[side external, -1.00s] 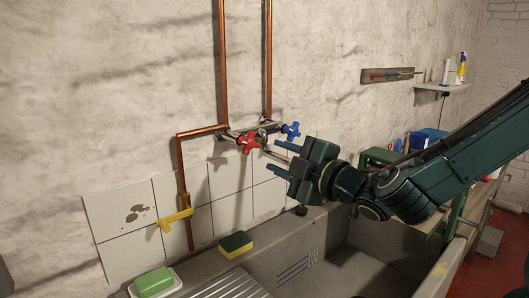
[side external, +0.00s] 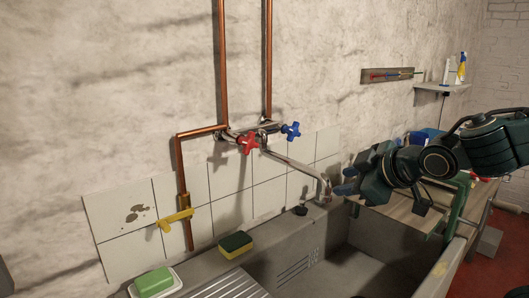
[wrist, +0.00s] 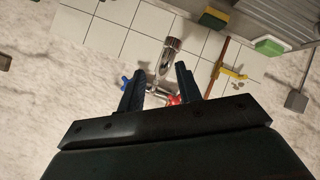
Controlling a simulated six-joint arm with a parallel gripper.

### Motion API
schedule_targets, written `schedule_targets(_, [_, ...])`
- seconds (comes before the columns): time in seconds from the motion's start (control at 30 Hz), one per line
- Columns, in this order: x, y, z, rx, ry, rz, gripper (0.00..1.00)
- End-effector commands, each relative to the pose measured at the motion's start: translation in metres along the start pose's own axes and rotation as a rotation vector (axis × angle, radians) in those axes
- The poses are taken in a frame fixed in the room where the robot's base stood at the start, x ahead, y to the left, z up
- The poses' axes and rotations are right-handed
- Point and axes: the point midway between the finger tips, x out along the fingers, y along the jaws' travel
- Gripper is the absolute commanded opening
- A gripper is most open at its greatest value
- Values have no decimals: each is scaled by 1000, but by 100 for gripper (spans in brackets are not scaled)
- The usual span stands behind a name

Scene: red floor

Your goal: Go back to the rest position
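My gripper (side external: 350,181) is in the right half of the side external view, close to the end of the tap spout (side external: 305,168) in the picture. I cannot tell whether they touch. In the wrist view my gripper (wrist: 161,75) has its two dark fingers apart with nothing held; the metal spout (wrist: 169,52) shows beyond and between them. The wall tap has a red handle (side external: 248,143) and a blue handle (side external: 291,131).
A stone sink (side external: 325,244) lies below the tap. A yellow-green sponge (side external: 236,243) and green soap (side external: 154,282) sit on its left. Copper pipes (side external: 223,65) and a yellow valve (side external: 175,219) are on the wall. A shelf (side external: 443,87) is at upper right.

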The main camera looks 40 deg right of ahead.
Motion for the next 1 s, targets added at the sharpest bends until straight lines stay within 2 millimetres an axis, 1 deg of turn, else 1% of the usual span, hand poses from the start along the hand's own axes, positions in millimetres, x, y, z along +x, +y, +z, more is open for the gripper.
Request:
schedule_targets(0.07, [-11, 1, 13, 77, -43, -35, 35])
schedule_targets(0.27, [-43, -7, 44, 254, -164, -136, 35])
schedule_targets(0.4, [-70, -17, 66, 358, -252, -201, 35])
schedule_targets(0.6, [-105, -31, 91, 461, -365, -265, 35])
schedule_targets(0.7, [-117, -36, 100, 488, -403, -283, 35])
schedule_targets(0.8, [-124, -40, 104, 501, -425, -292, 35])
schedule_targets(1.0, [-126, -41, 106, 507, -436, -296, 35])
